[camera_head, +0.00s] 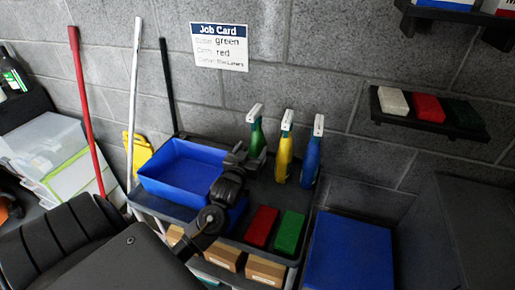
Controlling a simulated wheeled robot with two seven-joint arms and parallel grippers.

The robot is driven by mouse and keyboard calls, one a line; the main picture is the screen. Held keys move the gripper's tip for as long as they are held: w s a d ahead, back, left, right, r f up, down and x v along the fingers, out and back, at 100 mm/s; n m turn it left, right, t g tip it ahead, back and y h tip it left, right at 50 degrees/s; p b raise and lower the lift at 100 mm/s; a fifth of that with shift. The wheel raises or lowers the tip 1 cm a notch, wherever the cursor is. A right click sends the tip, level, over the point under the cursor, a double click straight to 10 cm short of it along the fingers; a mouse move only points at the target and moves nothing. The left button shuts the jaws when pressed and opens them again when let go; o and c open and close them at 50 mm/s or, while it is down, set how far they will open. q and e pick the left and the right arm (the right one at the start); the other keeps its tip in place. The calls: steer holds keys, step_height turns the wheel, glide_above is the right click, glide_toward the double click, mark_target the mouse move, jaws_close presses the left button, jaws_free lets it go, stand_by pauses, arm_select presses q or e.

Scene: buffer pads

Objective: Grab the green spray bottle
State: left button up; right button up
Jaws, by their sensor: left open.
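The green spray bottle (257,137) stands upright at the back of the dark cart top (262,190), with a white and green trigger head. It is the leftmost of three spray bottles, left of a yellow one (284,150) and a blue one (311,155). My left gripper (246,156) is open at the green bottle, in front of its lower part and partly hiding it. I cannot tell whether the fingers touch the bottle or lie around it. My right gripper is not in view.
A blue bin (183,172) is left of my gripper. Red (262,226) and green (288,233) pads lie on the cart's front right. Cardboard boxes (224,256) sit below. A wall shelf (428,121) holds several pads. Mop handles (84,105) lean left. A job card (219,46) hangs above.

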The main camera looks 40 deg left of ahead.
mark_target(257, 139)
arm_select(q)
steer(key=shift+p+x, duration=0.7)
steer(key=shift+x, duration=2.45)
steer(key=shift+f, duration=0.15)
steer(key=shift+s+d, duration=0.1)
steer(key=shift+c, duration=0.2)
steer(key=c, duration=1.5)
jaws_close()
